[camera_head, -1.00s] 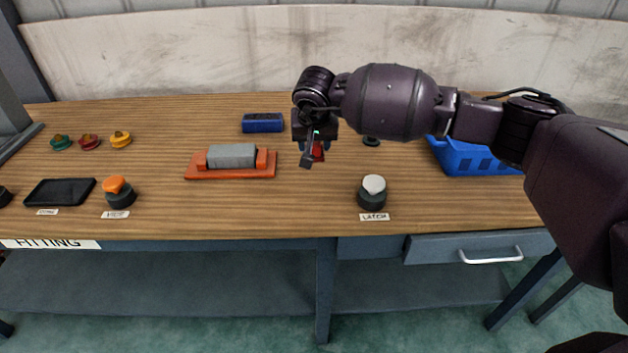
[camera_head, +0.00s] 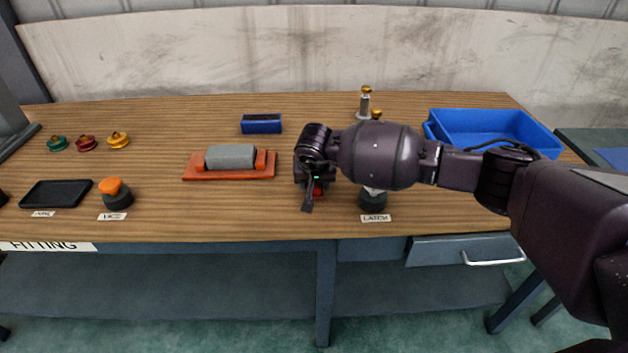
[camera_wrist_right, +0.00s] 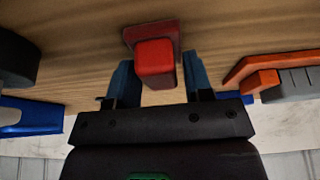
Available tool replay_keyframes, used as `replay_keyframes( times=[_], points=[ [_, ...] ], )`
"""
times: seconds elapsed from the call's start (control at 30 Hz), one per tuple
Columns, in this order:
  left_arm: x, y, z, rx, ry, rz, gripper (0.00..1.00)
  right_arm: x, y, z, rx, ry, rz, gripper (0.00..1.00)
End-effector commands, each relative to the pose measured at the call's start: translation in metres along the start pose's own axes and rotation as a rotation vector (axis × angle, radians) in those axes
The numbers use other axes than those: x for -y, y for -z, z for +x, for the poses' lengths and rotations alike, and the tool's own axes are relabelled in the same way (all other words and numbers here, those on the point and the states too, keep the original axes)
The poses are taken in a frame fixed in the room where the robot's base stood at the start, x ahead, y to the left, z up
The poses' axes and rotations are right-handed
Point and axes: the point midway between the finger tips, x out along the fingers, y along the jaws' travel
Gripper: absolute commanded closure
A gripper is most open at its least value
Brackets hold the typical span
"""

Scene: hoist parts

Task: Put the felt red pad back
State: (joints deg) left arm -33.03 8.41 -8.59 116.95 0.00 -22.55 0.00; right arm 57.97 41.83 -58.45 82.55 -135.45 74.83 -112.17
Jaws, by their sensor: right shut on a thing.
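The red pad (camera_head: 318,192), a red block on a wider, darker red base, is mostly hidden by my right gripper in the head view. It shows clearly in the right wrist view (camera_wrist_right: 155,60), with its block between the two blue-grey fingers. My right gripper (camera_head: 312,198) is shut on it, just left of the latch button and right of the orange vice. I cannot tell whether the base touches the table. My left gripper is not in view.
The orange vice (camera_head: 190,173) holds a grey block. The latch button (camera_head: 373,202) is partly behind my arm. A blue tray (camera_head: 545,141) stands at the right, and a blue block (camera_head: 261,124) at the back.

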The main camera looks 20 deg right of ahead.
Motion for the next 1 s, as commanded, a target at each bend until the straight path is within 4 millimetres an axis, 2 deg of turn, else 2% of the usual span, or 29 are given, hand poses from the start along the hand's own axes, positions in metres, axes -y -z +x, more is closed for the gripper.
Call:
replay_keyframes(
  times=[0.27,0.3,0.47,0.77,0.87,1.0],
  points=[
    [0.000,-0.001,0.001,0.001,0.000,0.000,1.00,0.000,-0.001,0.002,0.000,0.000,0.000,0.75],
    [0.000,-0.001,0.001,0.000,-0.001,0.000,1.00,0.000,-0.001,0.003,0.000,-0.001,0.000,0.52],
    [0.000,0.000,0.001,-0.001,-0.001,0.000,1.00,0.000,-0.001,0.002,-0.001,0.000,0.000,0.28],
    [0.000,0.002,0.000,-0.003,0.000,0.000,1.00,0.000,0.000,0.000,-0.001,0.000,0.001,0.28],
    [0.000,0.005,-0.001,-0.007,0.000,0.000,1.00,0.000,0.002,-0.007,-0.004,0.002,0.000,0.28],
    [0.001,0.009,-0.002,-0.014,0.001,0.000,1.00,-0.001,0.003,-0.028,-0.005,0.001,-0.001,0.28]
  ],
)
